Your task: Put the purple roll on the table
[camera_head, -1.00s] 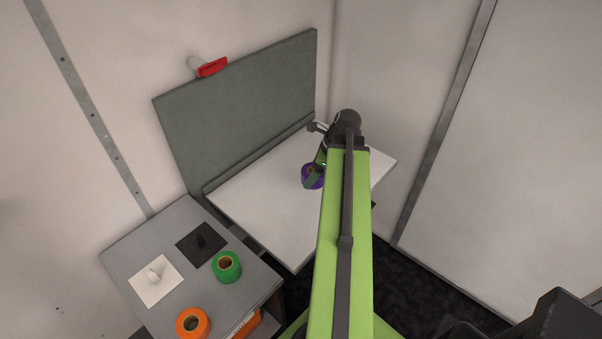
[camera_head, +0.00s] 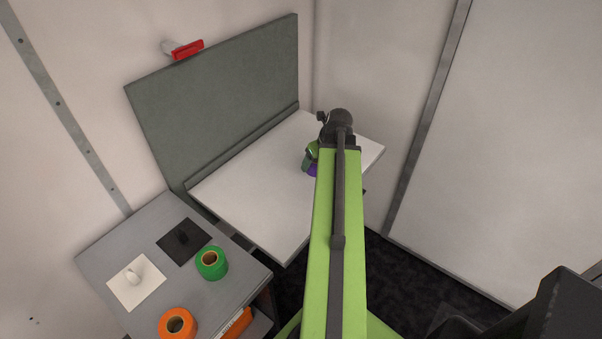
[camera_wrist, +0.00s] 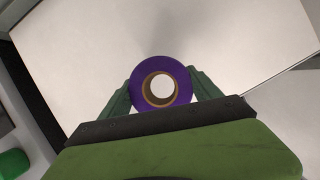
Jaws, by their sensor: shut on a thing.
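The purple roll (camera_wrist: 177,76) is a ring with a brown core, seen end-on between the two green fingers of my gripper (camera_wrist: 162,88) in the wrist view. My gripper is shut on it. In the head view only a small piece of the purple roll (camera_head: 312,170) shows beside my arm, and my gripper (camera_head: 310,160) is partly hidden by the arm. The white table (camera_head: 250,190) lies below the roll and also fills most of the wrist view (camera_wrist: 80,50). I cannot tell whether the roll touches the tabletop.
A grey cabinet (camera_head: 105,250) at lower left holds a green roll (camera_head: 212,263), an orange roll (camera_head: 178,325), a black plate (camera_head: 184,241) and a white plate (camera_head: 136,282). A grey upright panel (camera_head: 220,95) stands along the table's back left edge. The table's left part is clear.

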